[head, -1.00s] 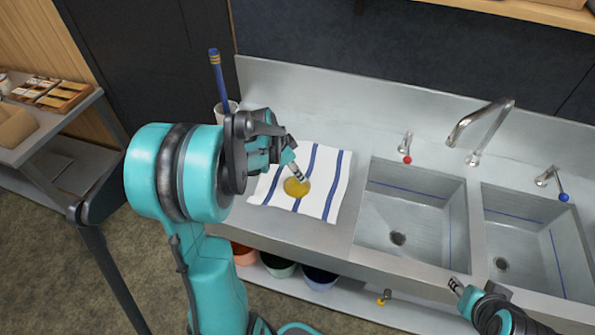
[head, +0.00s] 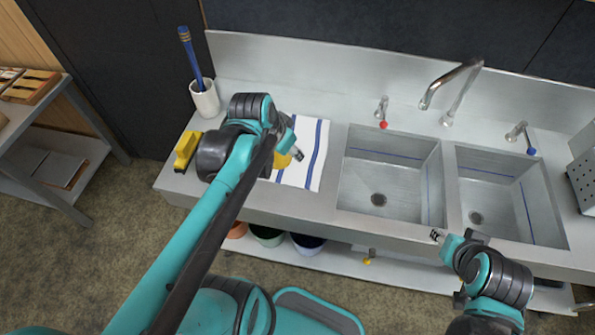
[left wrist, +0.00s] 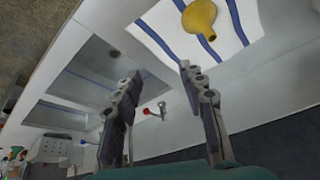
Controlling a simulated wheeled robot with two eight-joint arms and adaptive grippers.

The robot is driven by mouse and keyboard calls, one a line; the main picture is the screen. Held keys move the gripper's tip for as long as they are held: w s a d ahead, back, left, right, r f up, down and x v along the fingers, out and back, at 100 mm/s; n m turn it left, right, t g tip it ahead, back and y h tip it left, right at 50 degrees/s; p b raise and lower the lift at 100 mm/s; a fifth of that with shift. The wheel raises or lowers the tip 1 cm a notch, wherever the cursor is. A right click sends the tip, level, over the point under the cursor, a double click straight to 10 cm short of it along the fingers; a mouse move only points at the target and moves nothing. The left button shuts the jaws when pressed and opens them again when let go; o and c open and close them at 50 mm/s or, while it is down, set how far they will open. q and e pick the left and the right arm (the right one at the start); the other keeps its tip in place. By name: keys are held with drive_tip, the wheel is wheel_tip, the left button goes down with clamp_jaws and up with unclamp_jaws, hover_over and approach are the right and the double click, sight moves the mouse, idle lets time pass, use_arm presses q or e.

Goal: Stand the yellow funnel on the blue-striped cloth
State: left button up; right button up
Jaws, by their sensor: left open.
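The yellow funnel (head: 283,158) is on the blue-striped cloth (head: 311,170), on the counter left of the sinks. In the left wrist view the funnel (left wrist: 199,16) shows its round wide part against the cloth (left wrist: 160,22), and its narrow spout points away from the cloth. It looks mouth-down. My left gripper (head: 297,153) is over the cloth close to the funnel, and its arm hides part of both. In the left wrist view this gripper (left wrist: 160,76) is open with nothing between its fingers; the funnel is beyond the fingertips. My right gripper (head: 437,236) is at the counter's front edge, below the sinks.
A white cup (head: 205,98) with a blue brush stands at the back left, and a yellow-and-black block (head: 186,151) lies nearer. Two sinks (head: 385,180) with taps are to the right. A perforated metal box (head: 583,172) stands at the far right. Several buckets (head: 266,236) are below.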

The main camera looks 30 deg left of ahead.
use_arm(q)
drive_tip(key=s+d+n+t, duration=0.2)
drive_tip(key=s+d, duration=0.3)
drive_tip(key=s, duration=0.1)
drive_tip(key=shift+d+f+n, duration=0.3)
drive_tip(key=shift+d+f, duration=0.1)
drive_tip(key=shift+f, duration=0.05)
wheel_tip(320, 180, down, 6)
drive_tip(key=b, duration=0.6)
drive_tip(key=shift+f, duration=0.25)
